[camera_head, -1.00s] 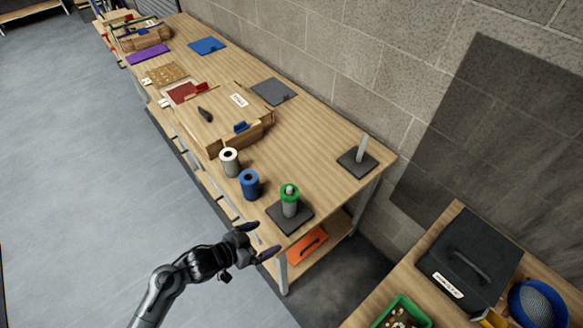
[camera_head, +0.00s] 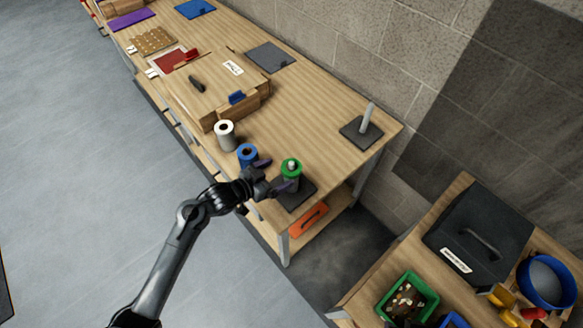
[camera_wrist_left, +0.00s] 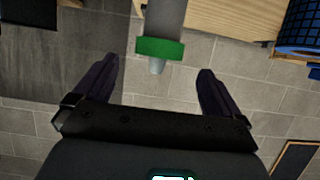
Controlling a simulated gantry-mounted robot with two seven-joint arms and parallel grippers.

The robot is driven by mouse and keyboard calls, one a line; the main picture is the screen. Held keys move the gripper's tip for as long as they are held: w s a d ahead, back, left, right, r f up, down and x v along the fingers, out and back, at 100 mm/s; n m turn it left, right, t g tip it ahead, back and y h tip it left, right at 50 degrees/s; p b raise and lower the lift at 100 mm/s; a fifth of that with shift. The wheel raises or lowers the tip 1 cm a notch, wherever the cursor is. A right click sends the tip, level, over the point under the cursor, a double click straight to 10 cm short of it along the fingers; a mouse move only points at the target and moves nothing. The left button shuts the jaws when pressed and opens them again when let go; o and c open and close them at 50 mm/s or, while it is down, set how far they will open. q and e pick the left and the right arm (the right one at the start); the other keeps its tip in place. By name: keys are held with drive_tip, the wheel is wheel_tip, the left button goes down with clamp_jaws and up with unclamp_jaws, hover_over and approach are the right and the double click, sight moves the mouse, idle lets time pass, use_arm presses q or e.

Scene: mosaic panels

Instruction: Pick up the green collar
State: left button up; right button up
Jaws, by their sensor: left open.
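The green collar (camera_head: 292,168) sits around the top of a grey post on a dark square base (camera_head: 303,197) at the near end of the bench. In the left wrist view the green collar (camera_wrist_left: 160,48) lies beyond the fingertips, between their lines, and the post's tip pokes past it. My left gripper (camera_head: 274,173) is open and empty, its fingers close beside the post. In the left wrist view the open left gripper (camera_wrist_left: 154,70) shows both dark fingers, with no clear contact with the collar. My right gripper is not in view.
A blue cylinder (camera_head: 247,153) stands close beside the left gripper, with a white cylinder (camera_head: 225,134) behind it. Another post on a dark base (camera_head: 365,120) stands near the wall. The bench top between is clear. A second table at lower right holds a black case (camera_head: 476,240).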

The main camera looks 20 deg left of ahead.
sight(289, 169)
use_arm(q)
drive_tip(key=shift+p+x, duration=0.35)
drive_tip(key=shift+x, duration=2.25)
drive_tip(key=shift+s, duration=0.1)
drive_tip(key=c, duration=1.1)
drive_tip(key=shift+c, duration=0.2)
